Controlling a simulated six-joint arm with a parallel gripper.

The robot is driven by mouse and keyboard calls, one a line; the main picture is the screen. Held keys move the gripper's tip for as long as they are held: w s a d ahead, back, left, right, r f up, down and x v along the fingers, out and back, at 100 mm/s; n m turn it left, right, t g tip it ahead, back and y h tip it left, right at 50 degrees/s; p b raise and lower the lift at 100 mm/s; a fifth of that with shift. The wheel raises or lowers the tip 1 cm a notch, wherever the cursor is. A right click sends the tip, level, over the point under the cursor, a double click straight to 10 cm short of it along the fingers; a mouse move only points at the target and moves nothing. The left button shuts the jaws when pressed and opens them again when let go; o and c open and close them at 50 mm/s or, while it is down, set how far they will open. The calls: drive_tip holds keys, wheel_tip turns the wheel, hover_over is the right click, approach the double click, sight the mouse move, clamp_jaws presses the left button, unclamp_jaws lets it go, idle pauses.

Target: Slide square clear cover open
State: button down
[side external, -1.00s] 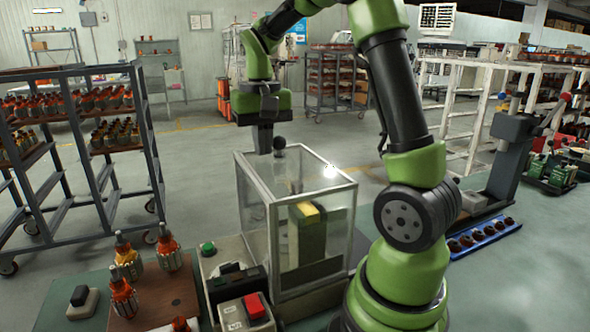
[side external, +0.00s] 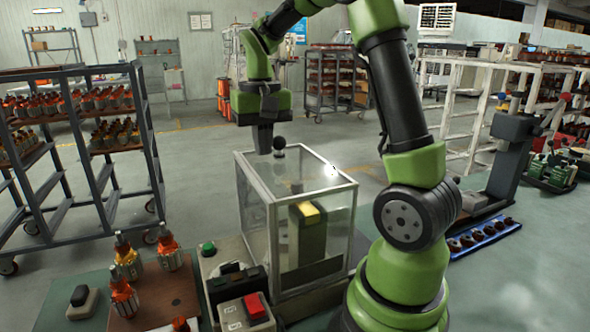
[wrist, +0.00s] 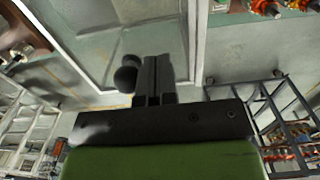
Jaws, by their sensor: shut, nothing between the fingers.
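The square clear cover (side external: 322,217) is a glass-like box with pale metal edges, standing on the bench around a machine part with a yellow top (side external: 306,211). A black ball knob (side external: 279,143) sits on its top near the far left corner. My gripper (side external: 263,152) points down at the cover's far left edge, left of the knob. In the wrist view my gripper (wrist: 154,98) has its fingers together with nothing between them, and the knob (wrist: 126,76) is close beside them. I cannot tell whether they touch.
A green button (side external: 208,248) and a red button box (side external: 246,311) stand at the cover's front left. Orange-wound armatures (side external: 125,258) stand on a brown board further left. A blue tray of parts (side external: 485,238) lies at right. The floor behind the cover is clear.

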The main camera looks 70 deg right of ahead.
idle(0.3)
drive_tip(key=shift+s+d, duration=4.5)
drive_tip(key=shift+d, duration=0.05)
wheel_tip(320, 180, up, 8)
drive_tip(key=w+a, duration=0.1)
drive_tip(key=shift+a+f, duration=0.15)
drive_tip(key=shift+f, duration=0.1)
drive_tip(key=shift+w, duration=0.1)
drive_tip(key=s+a+f+n+t+y, duration=0.1)
drive_tip(key=s+a+n+t, duration=0.1)
drive_tip(key=a, duration=0.9)
drive_tip(key=s+a+f+n+t+y, duration=0.1)
drive_tip(key=a+n+t, duration=0.2)
drive_tip(key=a, duration=0.9)
drive_tip(key=shift+s+a+t, duration=0.3)
drive_tip(key=shift+s+t, duration=0.1)
drive_tip(key=shift+t, duration=0.7)
